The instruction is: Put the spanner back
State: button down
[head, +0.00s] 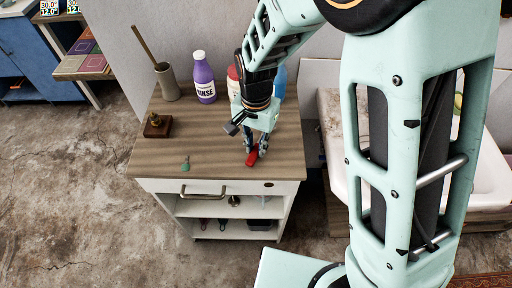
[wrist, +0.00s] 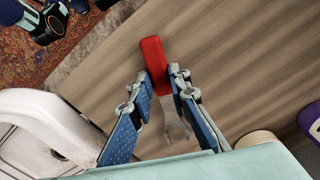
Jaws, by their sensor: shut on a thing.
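The spanner has a red handle (head: 252,158) and a pale grey metal end that looks forked in the wrist view (wrist: 174,118). My gripper (head: 256,147) is shut on it, with one finger on each side of the lower part of the red handle in the wrist view (wrist: 161,80). The spanner is over the right front part of the wooden cabinet top (head: 215,150). I cannot tell whether it touches the top.
A purple rinse bottle (head: 204,80), a red bottle (head: 232,80), a blue bottle (head: 280,80) and a crock (head: 167,84) stand along the back. A brass piece on a wooden block (head: 157,126) and a small green item (head: 186,165) are left. Small tools lie on the lower shelf (head: 235,235).

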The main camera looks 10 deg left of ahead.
aim_at(256, 150)
jog(key=shift+r, duration=0.1)
jog(key=shift+f, duration=0.2)
jog(key=c, duration=1.8)
grip_release()
jog(key=shift+r, duration=0.1)
notch_tip(256, 150, up, 12)
jog(key=shift+r+p, duration=0.1)
jog(key=shift+p, duration=0.3)
